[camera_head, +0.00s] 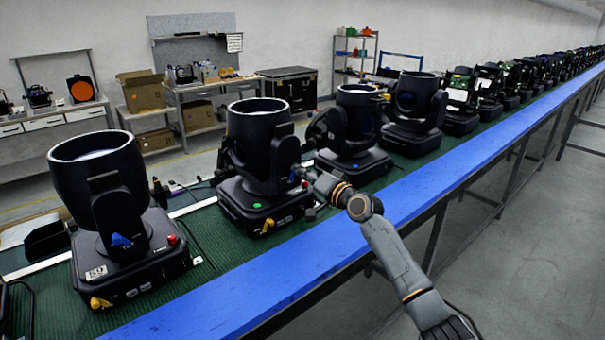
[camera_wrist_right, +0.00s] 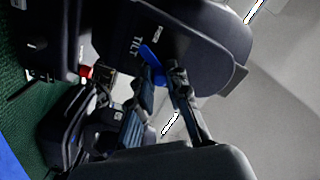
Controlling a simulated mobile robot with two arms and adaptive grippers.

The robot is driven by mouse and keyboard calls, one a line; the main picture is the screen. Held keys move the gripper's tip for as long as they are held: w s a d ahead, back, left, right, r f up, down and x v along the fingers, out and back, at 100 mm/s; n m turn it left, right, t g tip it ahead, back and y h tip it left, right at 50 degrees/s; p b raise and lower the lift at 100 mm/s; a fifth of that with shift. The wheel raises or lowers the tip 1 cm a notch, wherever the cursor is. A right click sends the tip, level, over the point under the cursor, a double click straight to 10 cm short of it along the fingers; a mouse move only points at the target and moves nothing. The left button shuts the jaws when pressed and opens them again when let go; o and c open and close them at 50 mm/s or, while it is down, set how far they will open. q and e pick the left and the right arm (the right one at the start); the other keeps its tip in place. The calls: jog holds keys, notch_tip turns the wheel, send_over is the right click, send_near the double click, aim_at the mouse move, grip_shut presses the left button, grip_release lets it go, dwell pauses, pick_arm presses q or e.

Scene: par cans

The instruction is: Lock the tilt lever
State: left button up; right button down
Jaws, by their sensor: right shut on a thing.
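The middle black par can fixture (camera_head: 258,140) stands upright on the green belt with its drum mouth up. My right gripper (camera_head: 299,174) is at the side of its yoke. In the right wrist view a blue tilt lever (camera_wrist_right: 151,57) sits beside the white TILT label on the yoke. My right gripper (camera_wrist_right: 162,76) has its fingertips at this lever and is shut on it. The fingers hide part of the lever. In the head view the lever is mostly covered by the gripper. My left gripper is not clearly in view.
A nearer fixture (camera_head: 98,180) stands at the left, with its own blue lever (camera_head: 121,240) and a yellow lever low on its base. Another fixture (camera_head: 357,125) stands just beyond. A blue rail (camera_head: 262,282) edges the belt under my right forearm. Workbenches line the wall.

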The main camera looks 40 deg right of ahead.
jog(key=c, duration=1.3)
grip_release()
jog(key=shift+s, duration=0.1)
jog(key=s+d, duration=0.1)
jog(key=s, duration=1)
jog(key=shift+s, duration=0.4)
